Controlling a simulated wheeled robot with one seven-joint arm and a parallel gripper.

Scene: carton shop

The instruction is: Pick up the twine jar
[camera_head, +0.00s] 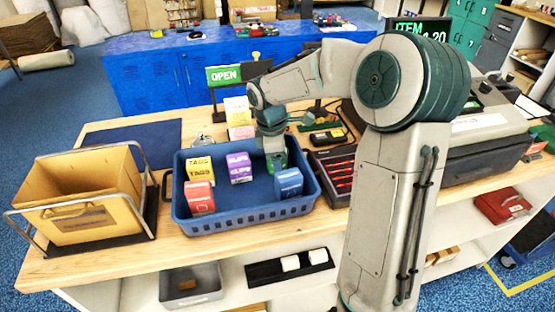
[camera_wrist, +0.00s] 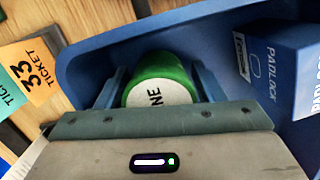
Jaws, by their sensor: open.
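The twine jar (camera_wrist: 160,88) is green with a pale round top reading "INE", its first letters hidden. It stands inside the blue basket (camera_head: 245,225), near the back wall; in the head view only a bit of its green (camera_head: 281,160) shows beneath my gripper (camera_head: 272,148). My gripper points down over the jar and is open. In the wrist view one finger is on each side of the jar; I cannot tell whether they touch it.
The basket also holds a yellow tags box (camera_head: 199,170), a purple clips box (camera_head: 239,168), a red box (camera_head: 201,198) and a blue padlock box (camera_head: 288,184), right of the jar. A cardboard box (camera_head: 80,205) in a metal frame stands left. A tray with red pens (camera_head: 341,178) is close right.

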